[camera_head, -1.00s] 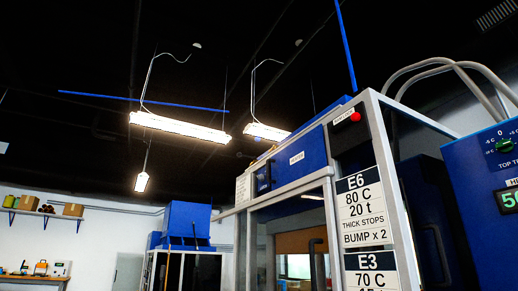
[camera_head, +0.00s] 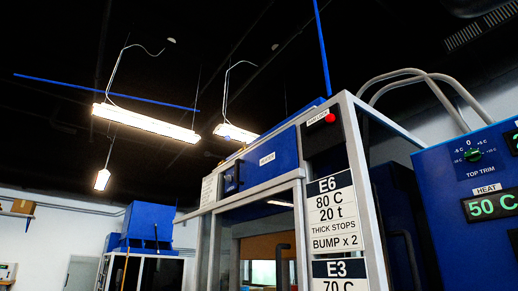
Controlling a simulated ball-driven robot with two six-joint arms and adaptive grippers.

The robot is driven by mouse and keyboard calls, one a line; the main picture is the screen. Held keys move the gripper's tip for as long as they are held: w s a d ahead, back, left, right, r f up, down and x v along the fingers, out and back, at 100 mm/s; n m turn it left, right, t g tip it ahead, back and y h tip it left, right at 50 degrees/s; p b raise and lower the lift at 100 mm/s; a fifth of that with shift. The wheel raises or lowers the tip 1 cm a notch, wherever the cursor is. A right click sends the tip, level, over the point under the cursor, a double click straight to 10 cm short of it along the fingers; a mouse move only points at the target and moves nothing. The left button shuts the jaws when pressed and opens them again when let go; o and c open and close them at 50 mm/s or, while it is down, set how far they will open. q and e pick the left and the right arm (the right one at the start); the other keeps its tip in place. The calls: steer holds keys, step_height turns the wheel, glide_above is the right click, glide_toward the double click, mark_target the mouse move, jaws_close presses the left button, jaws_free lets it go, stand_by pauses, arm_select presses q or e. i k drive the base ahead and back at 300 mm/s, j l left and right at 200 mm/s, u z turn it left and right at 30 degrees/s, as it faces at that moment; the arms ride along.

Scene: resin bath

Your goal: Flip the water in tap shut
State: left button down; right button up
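The water in tap is not in view in this upward-tilted head view. Neither of my grippers is in view. A blue control panel (camera_head: 440,190) at the right carries a green TOP TRIM knob (camera_head: 473,154) and a HEAT display (camera_head: 492,205) reading 50 C. No tap handle shows on the visible part of this panel.
A metal-framed machine (camera_head: 362,200) with a blue header, a red button (camera_head: 330,118) and E6 and E3 signs (camera_head: 333,212) fills the right middle. Grey hoses (camera_head: 425,78) arch behind it. Another blue machine (camera_head: 148,222) stands farther left. Lamps (camera_head: 146,122) hang overhead.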

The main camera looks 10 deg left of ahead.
mark_target(228, 138)
steer(key=i+j+z, duration=0.1)
steer(key=j, duration=0.2)
steer(key=i+j+z, duration=0.25)
steer(key=j, duration=0.45)
steer(key=i+j+z, duration=0.25)
steer(key=j, duration=0.5)
steer(key=i+j, duration=0.15)
steer(key=j, duration=0.25)
steer(key=i+j, duration=0.1)
steer(key=j, duration=0.3)
steer(key=i+j, duration=0.15)
steer(key=j, duration=0.25)
steer(key=i+j, duration=0.15)
steer(key=j, duration=0.2)
steer(key=i+j+z, duration=0.1)
steer(key=j, duration=0.3)
steer(key=i+j, duration=0.15)
steer(key=j, duration=0.25)
steer(key=i+j, duration=0.15)
steer(key=j, duration=0.25)
